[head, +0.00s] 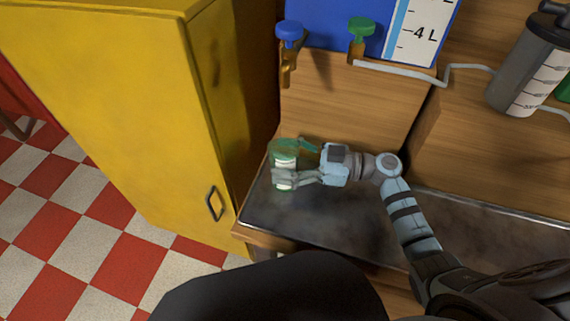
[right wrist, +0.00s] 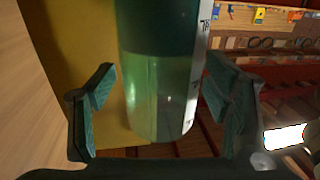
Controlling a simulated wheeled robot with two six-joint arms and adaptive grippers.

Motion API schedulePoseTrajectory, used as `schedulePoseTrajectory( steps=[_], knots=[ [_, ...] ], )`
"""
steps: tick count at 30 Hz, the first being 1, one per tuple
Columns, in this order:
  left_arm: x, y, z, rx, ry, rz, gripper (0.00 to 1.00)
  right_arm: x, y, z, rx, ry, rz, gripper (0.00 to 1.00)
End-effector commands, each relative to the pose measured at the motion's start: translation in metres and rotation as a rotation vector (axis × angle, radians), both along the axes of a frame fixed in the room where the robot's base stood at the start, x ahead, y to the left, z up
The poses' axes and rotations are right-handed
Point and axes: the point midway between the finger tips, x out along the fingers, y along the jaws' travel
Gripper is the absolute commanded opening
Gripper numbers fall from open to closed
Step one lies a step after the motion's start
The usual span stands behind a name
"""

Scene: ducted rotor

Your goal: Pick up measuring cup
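The measuring cup (head: 284,158) is a green, see-through cylinder with a white marked strip. It stands at the left end of the dark metal counter in the head view. My right gripper (head: 290,163) reaches it from the right, with one finger on each side of it. In the right wrist view the cup (right wrist: 160,85) stands upright between the spread fingers. A clear gap shows between the cup and the left finger, and a smaller one at the right finger. My left gripper is not in view.
A tall yellow cabinet (head: 110,95) stands just left of the counter (head: 330,215). Behind are a wooden panel, a blue tap (head: 289,35), a green tap (head: 361,32) and a blue tank with a litre scale (head: 420,35). A grey marked canister (head: 530,65) is at the upper right.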

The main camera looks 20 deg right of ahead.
Motion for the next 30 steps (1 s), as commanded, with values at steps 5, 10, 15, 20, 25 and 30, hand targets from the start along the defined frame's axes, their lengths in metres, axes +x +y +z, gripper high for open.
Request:
schedulePoseTrajectory(
  steps=[5, 10, 15, 20, 25, 30],
  knots=[
    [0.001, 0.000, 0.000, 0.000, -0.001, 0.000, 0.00, 0.000, 0.000, 0.000, 0.000, 0.000, 0.001, 0.37],
    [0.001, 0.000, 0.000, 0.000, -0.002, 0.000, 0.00, 0.000, 0.000, 0.000, 0.001, 0.000, 0.001, 0.14],
    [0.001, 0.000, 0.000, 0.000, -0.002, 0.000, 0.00, 0.000, 0.000, 0.001, 0.001, -0.001, 0.001, 0.14],
    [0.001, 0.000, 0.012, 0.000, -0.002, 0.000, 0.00, 0.000, 0.000, 0.024, -0.001, -0.004, 0.001, 0.14],
    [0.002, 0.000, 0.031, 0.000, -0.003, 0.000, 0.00, 0.000, 0.000, 0.071, 0.000, -0.005, 0.002, 0.14],
    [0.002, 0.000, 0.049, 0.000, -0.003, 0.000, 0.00, 0.000, 0.000, 0.107, 0.000, -0.002, 0.001, 0.14]
  ],
)
